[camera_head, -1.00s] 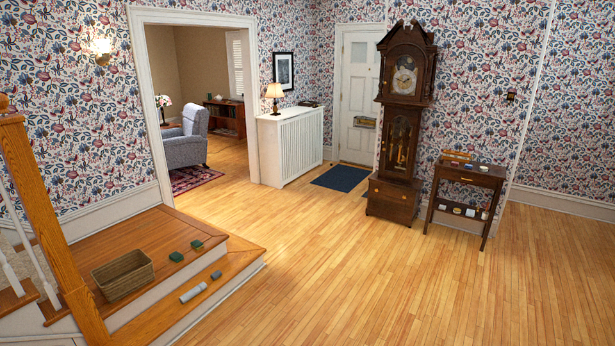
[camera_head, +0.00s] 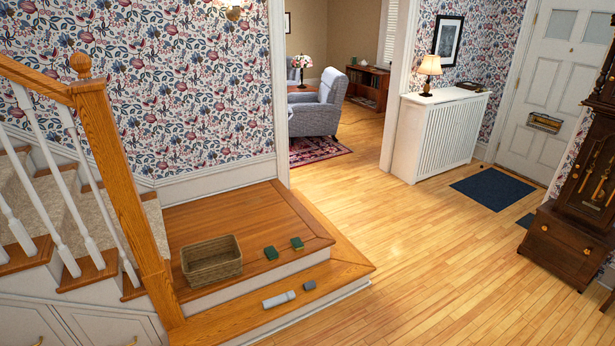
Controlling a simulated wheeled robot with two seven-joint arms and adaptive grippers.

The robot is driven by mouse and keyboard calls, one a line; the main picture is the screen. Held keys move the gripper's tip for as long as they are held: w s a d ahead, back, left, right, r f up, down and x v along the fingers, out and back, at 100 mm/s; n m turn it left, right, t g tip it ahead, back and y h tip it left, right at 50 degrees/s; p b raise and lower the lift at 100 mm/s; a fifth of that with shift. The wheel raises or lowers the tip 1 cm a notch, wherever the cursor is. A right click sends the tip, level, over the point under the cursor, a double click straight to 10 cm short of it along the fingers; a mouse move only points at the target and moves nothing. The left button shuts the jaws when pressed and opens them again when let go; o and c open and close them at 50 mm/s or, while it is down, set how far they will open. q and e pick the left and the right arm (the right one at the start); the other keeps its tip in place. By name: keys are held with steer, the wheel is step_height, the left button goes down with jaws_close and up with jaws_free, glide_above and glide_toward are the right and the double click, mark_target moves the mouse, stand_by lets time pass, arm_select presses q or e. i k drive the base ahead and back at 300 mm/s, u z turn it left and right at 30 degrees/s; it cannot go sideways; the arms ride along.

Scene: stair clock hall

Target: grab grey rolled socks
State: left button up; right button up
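A light grey, roll-shaped thing (camera_head: 278,299) lies on its side on the lower wooden step in the head view. A smaller, darker grey piece (camera_head: 309,285) lies just to its right on the same step. I cannot tell for sure at this size which of the two is the rolled socks. Neither of my grippers shows in the view.
A wicker basket (camera_head: 212,262) stands on the upper landing, with two dark green blocks (camera_head: 271,253) (camera_head: 297,243) to its right. A wooden newel post (camera_head: 122,190) and white balusters stand at the left. The wooden floor (camera_head: 430,270) right of the steps is clear.

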mark_target(308, 286)
steer(key=u, duration=0.45)
steer(key=i, duration=0.65)
steer(key=u, duration=1.1)
steer(key=i, duration=1.35)
steer(key=z, duration=0.8)
steer(key=i, duration=0.35)
steer(key=z, duration=0.35)
